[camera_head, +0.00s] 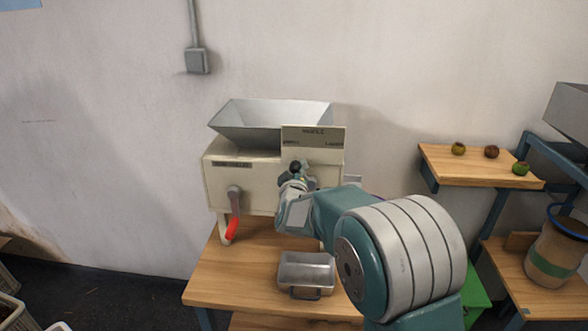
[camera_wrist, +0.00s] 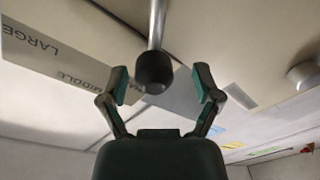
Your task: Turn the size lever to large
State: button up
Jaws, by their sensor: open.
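The size lever shows in the wrist view as a metal rod with a black knob (camera_wrist: 154,72). In the head view the dark knob (camera_head: 296,166) is in front of the cream machine, below its label plate (camera_head: 313,137). The plate carries size words, with LARGE at its right. The label strip (camera_wrist: 62,62) in the wrist view reads LARGE and MIDDLE; a third word is partly hidden. My gripper (camera_wrist: 160,82) is open, with one finger on each side of the knob and gaps between. It also shows in the head view (camera_head: 294,181), partly hidden by my arm.
The cream machine (camera_head: 218,180) has a metal hopper (camera_head: 270,118) on top and a red-handled crank (camera_head: 233,215). A metal pan (camera_head: 306,268) sits on the wooden table (camera_head: 225,275) below.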

jog(key=shift+w+d, duration=0.1)
jog(key=shift+w, duration=0.45)
jog(key=shift+d, duration=0.25)
jog(key=shift+a, duration=0.15)
grip_shut()
